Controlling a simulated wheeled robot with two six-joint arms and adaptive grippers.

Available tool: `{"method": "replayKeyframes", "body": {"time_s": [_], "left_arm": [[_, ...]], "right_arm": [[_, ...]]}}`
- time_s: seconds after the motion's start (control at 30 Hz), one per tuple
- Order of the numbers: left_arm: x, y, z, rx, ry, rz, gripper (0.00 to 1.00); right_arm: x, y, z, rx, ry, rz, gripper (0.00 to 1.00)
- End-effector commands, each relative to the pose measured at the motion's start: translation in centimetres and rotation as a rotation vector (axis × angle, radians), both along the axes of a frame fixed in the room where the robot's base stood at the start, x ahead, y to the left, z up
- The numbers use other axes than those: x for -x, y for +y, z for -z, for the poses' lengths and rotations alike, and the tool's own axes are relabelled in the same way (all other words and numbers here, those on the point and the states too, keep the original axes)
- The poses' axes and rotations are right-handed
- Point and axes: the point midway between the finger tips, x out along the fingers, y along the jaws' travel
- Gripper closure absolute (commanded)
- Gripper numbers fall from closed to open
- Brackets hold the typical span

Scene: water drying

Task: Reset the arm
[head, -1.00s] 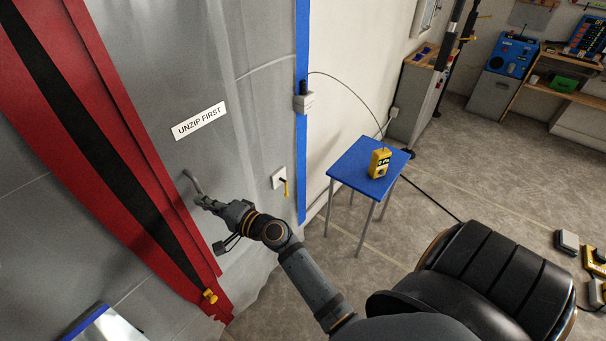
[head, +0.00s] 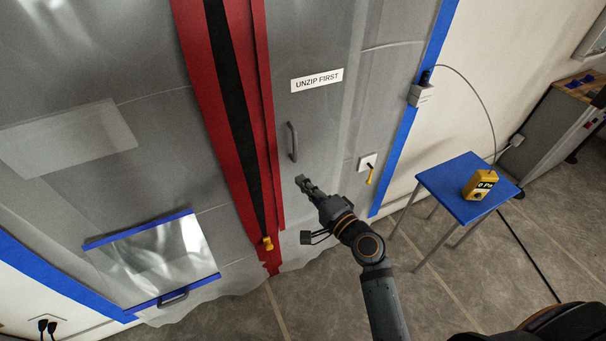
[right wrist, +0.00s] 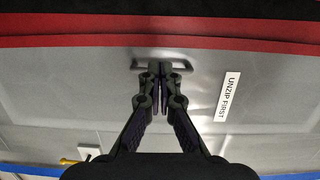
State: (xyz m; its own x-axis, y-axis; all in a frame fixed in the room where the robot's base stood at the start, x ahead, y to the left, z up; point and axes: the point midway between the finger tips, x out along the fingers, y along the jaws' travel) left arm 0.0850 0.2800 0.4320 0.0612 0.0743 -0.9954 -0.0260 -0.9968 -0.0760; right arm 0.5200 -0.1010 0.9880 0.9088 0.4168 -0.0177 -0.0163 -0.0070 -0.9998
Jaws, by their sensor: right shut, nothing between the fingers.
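My right gripper (head: 304,184) is shut and empty in front of the grey plastic sheet (head: 330,130). In the head view it is just below the grey door handle (head: 292,142) and looks apart from it. In the right wrist view the shut fingers (right wrist: 161,72) point toward the handle (right wrist: 186,64); whether they touch it I cannot tell from that view. A red zipper strip (head: 268,110) with a black middle runs down the sheet, with a yellow pull (head: 267,243) near its bottom. My left gripper is not in view.
An "UNZIP FIRST" label (head: 317,80) is on the sheet. A blue table (head: 450,184) with a yellow meter (head: 481,184) stands to the right. A blue-edged flap (head: 152,262) is at the lower left. A switch with a yellow lever (head: 371,174) is right of the handle.

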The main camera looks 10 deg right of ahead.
Motion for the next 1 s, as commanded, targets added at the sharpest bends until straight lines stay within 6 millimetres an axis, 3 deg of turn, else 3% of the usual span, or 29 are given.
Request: {"method": "replayKeyframes", "body": {"time_s": [0.1, 0.2, 0.5, 0.67, 0.77, 0.87, 1.0], "left_arm": [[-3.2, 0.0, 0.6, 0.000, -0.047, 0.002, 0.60], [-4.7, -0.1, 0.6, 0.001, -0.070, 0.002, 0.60], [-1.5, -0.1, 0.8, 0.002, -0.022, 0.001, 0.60], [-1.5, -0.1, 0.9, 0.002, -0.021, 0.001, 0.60], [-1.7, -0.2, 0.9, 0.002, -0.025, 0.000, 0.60], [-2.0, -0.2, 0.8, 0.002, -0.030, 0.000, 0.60], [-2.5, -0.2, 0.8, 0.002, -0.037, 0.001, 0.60]], "right_arm": [[2.0, -0.1, 0.3, 0.000, 0.001, 0.001, 1.00], [2.8, -0.1, 0.1, 0.000, 0.001, 0.001, 1.00], [3.2, -0.1, -0.1, 0.000, 0.000, 0.000, 1.00], [3.0, -0.1, 1.2, 0.020, 0.019, 0.001, 1.00], [2.9, -0.1, 6.2, 0.104, 0.092, 0.001, 1.00], [3.6, -0.4, 14.4, 0.253, 0.209, -0.009, 1.00], [6.9, -1.9, 26.5, 0.508, 0.378, -0.058, 1.00]]}}
